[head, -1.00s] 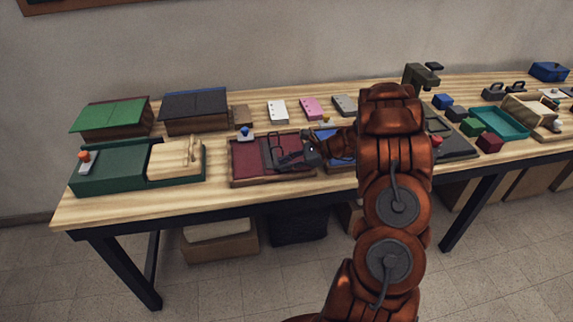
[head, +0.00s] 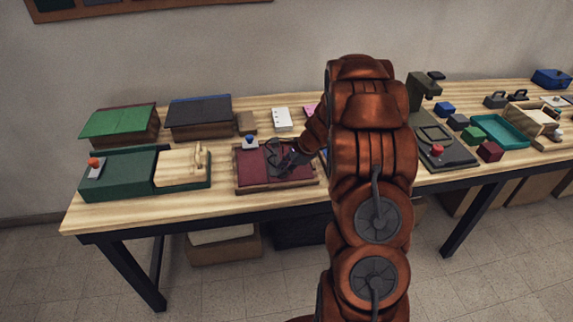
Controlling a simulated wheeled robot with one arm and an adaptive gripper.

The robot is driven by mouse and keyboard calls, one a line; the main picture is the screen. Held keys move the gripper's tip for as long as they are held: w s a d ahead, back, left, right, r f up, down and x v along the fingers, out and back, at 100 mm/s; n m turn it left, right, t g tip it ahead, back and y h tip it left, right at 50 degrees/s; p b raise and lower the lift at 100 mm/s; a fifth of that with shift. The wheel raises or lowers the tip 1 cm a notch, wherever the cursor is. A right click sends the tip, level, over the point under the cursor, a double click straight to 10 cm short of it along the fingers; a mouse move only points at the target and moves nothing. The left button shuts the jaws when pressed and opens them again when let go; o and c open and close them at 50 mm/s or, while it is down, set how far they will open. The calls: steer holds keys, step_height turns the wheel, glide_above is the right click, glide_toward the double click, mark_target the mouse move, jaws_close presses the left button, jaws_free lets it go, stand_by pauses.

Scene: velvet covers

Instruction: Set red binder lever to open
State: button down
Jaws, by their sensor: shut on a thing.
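The red binder (head: 251,173) lies open and flat near the front edge of the table, maroon inside with a brown rim. My gripper (head: 272,156) is over the middle of the binder, reaching in from the right. It is shut on a dark loop-shaped part (head: 270,149) standing at the binder's middle. The fingertips and the loop are both dark and overlap, so the exact contact is hard to see. My arm hides what lies right of the binder.
Left of the binder is a green case (head: 120,183) with an orange-knobbed lever and a wooden block (head: 182,172). Green-topped and dark-topped boxes (head: 199,120) stand behind. A white card (head: 281,117) lies behind the binder. A teal tray (head: 497,133) is at the right.

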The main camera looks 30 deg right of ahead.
steer(key=h+p, duration=0.1)
steer(key=a+g+h+p, duration=0.1)
steer(key=shift+w+r+p, duration=0.2)
steer(key=shift+r+p, duration=0.15)
steer(key=shift+a+n+h+p, duration=0.1)
steer(key=shift+n+h+p, duration=0.2)
steer(key=shift+h+p, duration=0.1)
steer(key=shift+f, duration=0.15)
steer(key=c, duration=1)
jaws_free()
steer(key=shift+g, duration=0.3)
steer(key=v, duration=1.2)
steer(key=shift+a, duration=0.15)
